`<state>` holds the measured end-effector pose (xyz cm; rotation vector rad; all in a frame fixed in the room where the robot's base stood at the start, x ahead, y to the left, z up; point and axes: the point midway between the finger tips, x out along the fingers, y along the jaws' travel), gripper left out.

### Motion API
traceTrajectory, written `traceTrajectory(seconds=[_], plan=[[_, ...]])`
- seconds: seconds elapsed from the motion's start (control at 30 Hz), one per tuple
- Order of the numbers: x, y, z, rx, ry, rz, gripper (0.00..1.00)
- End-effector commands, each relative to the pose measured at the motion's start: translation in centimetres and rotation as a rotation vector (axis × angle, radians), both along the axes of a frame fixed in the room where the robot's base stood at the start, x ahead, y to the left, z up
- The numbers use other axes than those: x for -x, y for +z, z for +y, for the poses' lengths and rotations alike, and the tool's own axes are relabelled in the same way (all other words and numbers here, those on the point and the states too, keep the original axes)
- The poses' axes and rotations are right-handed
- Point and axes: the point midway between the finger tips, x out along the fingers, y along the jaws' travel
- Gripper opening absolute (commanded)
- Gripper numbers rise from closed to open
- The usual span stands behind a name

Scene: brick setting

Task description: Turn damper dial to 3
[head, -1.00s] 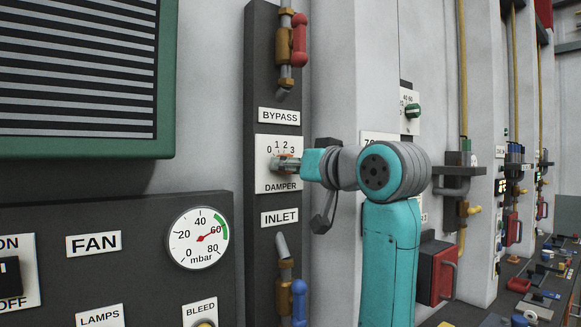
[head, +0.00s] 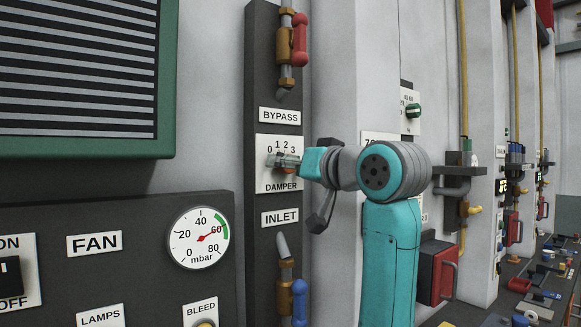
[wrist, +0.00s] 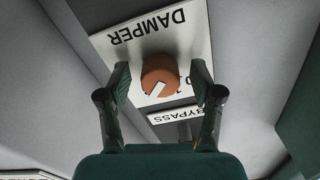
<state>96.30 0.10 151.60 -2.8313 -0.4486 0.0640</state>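The damper dial (wrist: 160,76) is a round orange-brown knob with a white pointer mark, on the white DAMPER plate (head: 262,182). The plate's numbers run 0, 1, 2, 3 in the head view. The wrist view shows the plate upside down, and the pointer slants to the lower left there, toward the plate's upper right. The number at its tip is hidden. My gripper (wrist: 161,80) is open, with one finger on each side of the dial and visible gaps to it. In the head view my gripper (head: 284,161) covers much of the dial.
The BYPASS label (head: 280,115) and a red-handled valve (head: 299,39) are above the plate. The INLET label (head: 280,217) and a blue-handled valve (head: 299,302) are below. A mbar gauge (head: 199,237) is at lower left.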

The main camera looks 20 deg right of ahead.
Motion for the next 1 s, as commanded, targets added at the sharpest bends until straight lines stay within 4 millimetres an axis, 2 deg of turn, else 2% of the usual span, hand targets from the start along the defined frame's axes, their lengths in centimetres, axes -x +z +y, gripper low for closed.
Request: traceTrajectory(seconds=[0.27, 0.37, 0.7, 0.83, 1.0], plan=[[0.8, 0.0, -0.3, 0.001, -0.001, -0.001, 0.65], [2.1, 0.1, -0.8, 0.001, -0.002, -0.003, 0.65], [8.4, 0.1, -2.8, 0.001, -0.003, -0.004, 0.65], [10.1, 0.1, -3.4, 0.0, -0.002, -0.003, 0.65], [11.2, 0.0, -3.7, 0.0, -0.001, -0.001, 0.65]])
